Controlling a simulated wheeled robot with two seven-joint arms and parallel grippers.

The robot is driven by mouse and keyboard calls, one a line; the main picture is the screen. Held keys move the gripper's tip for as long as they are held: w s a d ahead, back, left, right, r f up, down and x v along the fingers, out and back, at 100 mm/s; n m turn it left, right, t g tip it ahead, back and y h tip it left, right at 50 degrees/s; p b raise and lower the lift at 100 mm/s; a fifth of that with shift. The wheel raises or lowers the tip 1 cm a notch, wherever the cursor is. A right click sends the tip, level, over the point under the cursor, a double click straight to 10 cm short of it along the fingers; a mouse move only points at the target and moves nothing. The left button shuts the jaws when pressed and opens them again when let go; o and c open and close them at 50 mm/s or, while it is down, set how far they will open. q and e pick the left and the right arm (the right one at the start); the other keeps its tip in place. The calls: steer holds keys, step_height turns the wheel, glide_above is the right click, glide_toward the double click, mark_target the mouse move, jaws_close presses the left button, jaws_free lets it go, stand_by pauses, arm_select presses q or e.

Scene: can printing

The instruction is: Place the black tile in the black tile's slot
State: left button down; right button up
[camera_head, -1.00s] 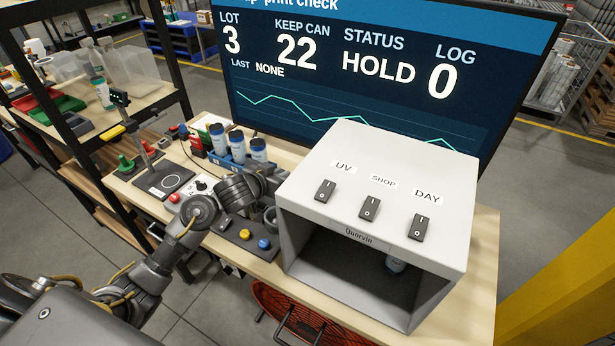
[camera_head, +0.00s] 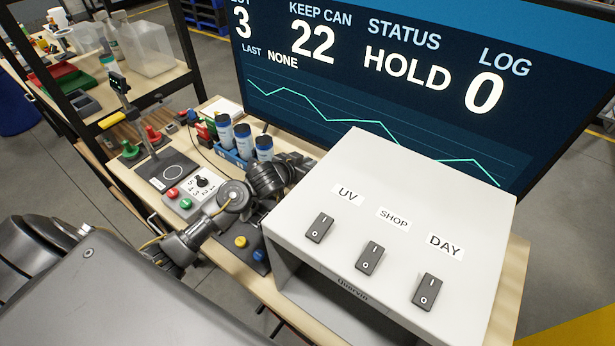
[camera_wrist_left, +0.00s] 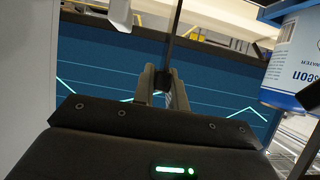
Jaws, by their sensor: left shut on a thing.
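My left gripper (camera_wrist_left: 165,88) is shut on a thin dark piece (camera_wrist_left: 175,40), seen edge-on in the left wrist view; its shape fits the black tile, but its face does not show. In the head view my left arm reaches over the bench to the back left edge of the white box, and the fingertips (camera_head: 308,165) are mostly hidden there. A dark board (camera_head: 240,262) with a yellow disc (camera_head: 240,242) and a blue disc (camera_head: 259,255) lies below the arm. I cannot make out the black tile's slot. My right gripper is not in view.
The white box (camera_head: 390,205) with three rocker switches fills the right of the bench. Several blue-and-white cans (camera_head: 244,140) stand behind my arm. A large screen (camera_head: 400,90) stands at the back. A stand (camera_head: 165,165) and a button box (camera_head: 190,195) are at left.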

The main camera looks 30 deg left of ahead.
arm_select(q)
step_height(320, 180, down, 3)
steer(key=shift+w+r, duration=0.15)
steer(key=shift+r, duration=0.05)
step_height(320, 180, down, 2)
steer(key=shift+f+p, duration=0.2)
steer(key=shift+p, duration=0.25)
steer(key=shift+w, duration=0.1)
steer(key=shift+f, duration=0.15)
steer(key=c, duration=1.4)
jaws_free()
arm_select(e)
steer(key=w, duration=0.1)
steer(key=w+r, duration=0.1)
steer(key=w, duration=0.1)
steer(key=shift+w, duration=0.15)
